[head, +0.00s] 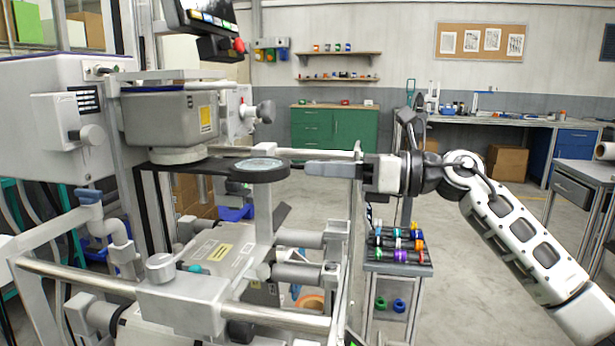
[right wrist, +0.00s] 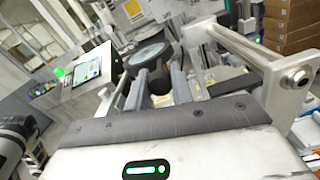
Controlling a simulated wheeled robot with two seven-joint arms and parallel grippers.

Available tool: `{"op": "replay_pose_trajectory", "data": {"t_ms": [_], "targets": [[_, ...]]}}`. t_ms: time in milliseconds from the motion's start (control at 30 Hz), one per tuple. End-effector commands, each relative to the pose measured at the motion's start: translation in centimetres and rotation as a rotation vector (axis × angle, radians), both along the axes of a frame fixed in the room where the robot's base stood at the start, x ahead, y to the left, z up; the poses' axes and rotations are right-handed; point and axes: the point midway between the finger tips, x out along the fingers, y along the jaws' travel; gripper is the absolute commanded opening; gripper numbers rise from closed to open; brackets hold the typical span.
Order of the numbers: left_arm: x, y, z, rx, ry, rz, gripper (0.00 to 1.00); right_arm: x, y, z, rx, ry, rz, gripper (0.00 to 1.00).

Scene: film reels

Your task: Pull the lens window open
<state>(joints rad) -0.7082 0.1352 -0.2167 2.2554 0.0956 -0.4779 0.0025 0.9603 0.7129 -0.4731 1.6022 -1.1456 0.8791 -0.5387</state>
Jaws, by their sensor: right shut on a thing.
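The lens window (head: 260,170) is a round pane in a dark ring on a flat dark arm. In the head view it sits at the right of the grey machine head (head: 172,117), above the machine bed. My right gripper (head: 309,168) comes in level from the right, its fingertips close to the ring's right side. The right wrist view shows the ring (right wrist: 149,54) just beyond the fingers (right wrist: 159,84), which are shut on a dark, short knob or handle between them. Their exact contact is small and partly hidden. My left gripper is not in view.
A metal rail (head: 270,152) runs behind the ring, and an upright frame (head: 351,240) stands close below my right wrist. A small rack of coloured reels (head: 398,247) stands right of the machine. The floor beyond is clear, towards a green cabinet (head: 335,128).

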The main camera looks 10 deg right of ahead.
Motion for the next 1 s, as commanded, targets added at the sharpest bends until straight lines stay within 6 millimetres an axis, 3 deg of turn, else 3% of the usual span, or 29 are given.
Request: {"op": "replay_pose_trajectory", "data": {"t_ms": [367,400,467,767,1000], "targets": [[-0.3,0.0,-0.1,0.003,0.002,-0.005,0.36,-0.4,-0.9,0.0,-0.001,0.001,-0.006,0.00],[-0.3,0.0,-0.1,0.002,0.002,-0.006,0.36,-0.4,-0.9,0.0,-0.001,0.001,-0.006,0.31],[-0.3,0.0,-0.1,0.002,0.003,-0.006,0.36,-0.4,-0.9,0.0,-0.001,0.001,-0.006,0.45],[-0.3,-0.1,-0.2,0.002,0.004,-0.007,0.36,-0.5,-1.0,0.0,-0.001,0.000,-0.005,0.45],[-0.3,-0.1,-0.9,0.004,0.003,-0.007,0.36,-1.7,-3.9,-0.2,-0.002,0.001,-0.009,0.45]]}}
